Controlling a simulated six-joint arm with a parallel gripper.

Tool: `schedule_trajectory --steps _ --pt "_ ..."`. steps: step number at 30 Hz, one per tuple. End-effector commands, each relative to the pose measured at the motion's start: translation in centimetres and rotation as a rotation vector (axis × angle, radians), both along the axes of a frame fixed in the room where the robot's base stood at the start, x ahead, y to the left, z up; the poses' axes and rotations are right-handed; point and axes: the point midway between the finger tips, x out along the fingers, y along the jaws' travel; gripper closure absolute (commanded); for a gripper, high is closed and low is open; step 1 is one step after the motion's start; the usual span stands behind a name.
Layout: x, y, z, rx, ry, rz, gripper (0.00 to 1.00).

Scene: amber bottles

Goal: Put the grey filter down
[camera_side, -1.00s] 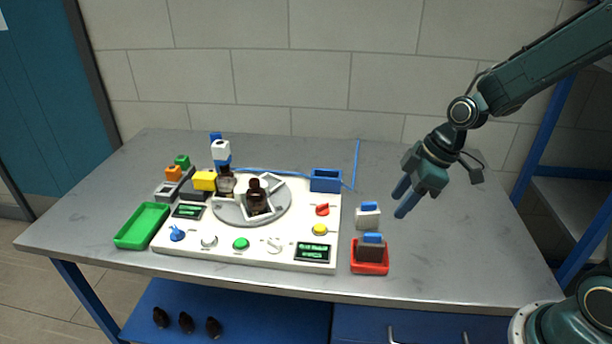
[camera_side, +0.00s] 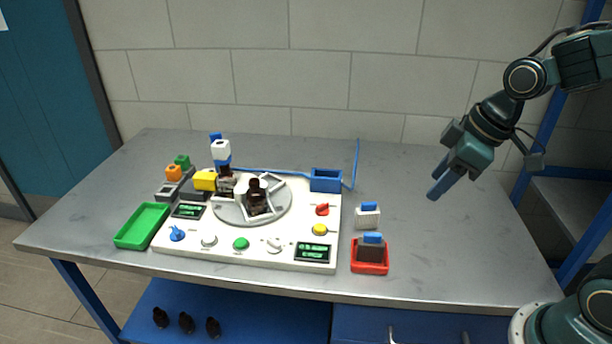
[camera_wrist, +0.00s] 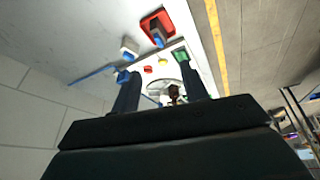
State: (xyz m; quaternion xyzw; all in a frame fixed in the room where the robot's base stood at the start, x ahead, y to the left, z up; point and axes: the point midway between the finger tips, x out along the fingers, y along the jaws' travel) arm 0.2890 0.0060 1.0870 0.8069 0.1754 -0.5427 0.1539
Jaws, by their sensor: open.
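The grey filter (camera_side: 371,251), a dark grey block with a blue top, sits upright in the red tray (camera_side: 370,268) at the right of the white console. It also shows in the wrist view (camera_wrist: 158,38), inside the red tray. A whitish block with a blue top (camera_side: 367,217) stands on the table just behind the tray. My gripper (camera_side: 441,188) is open and empty, raised above the table to the right of both blocks and apart from them. Its two fingers show in the wrist view (camera_wrist: 162,92) with nothing held between them.
The white console (camera_side: 290,245) carries a turntable with amber bottles (camera_side: 256,198), knobs and buttons. A blue box (camera_side: 326,180) stands at its back right and a green tray (camera_side: 143,226) at its left. The table's right side is clear.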

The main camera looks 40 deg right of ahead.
Motion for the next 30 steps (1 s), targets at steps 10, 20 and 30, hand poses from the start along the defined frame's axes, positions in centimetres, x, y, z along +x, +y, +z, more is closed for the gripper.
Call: schedule_trajectory --steps 10,20,30 --pt "-6.0 -0.1 4.1 0.021 -0.058 -0.245 0.55" --pt "-10.3 -0.6 5.6 0.074 -0.100 -0.434 0.55" --pt "-11.0 -0.6 5.7 0.086 -0.103 -0.466 0.55"
